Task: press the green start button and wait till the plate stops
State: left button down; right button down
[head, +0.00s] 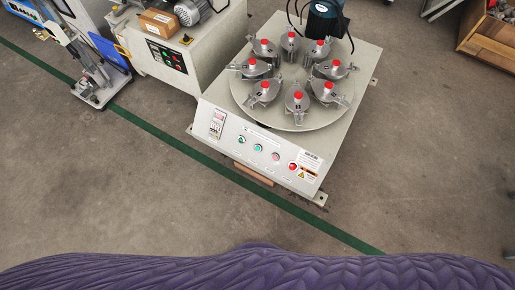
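The testing machine stands on the floor at the upper middle of the head view, with a sloped pale control panel (232,151) facing me. The green button (258,147) is on this panel, between a dark round control (242,139) and a pinkish-red button (275,157). A larger red button (292,166) is farther right. The round plate (280,116) on top carries several metal clamps with red knobs (298,95). One frame cannot show whether the plate turns. Neither gripper is in view, and nothing touches the panel.
Another machine (205,48) with a motor and a cardboard box (158,22) stands at the upper left. A wheeled stand (92,75) is left of it. A wooden crate (487,42) is at the upper right. A green floor line (185,150) runs diagonally. The near floor is clear.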

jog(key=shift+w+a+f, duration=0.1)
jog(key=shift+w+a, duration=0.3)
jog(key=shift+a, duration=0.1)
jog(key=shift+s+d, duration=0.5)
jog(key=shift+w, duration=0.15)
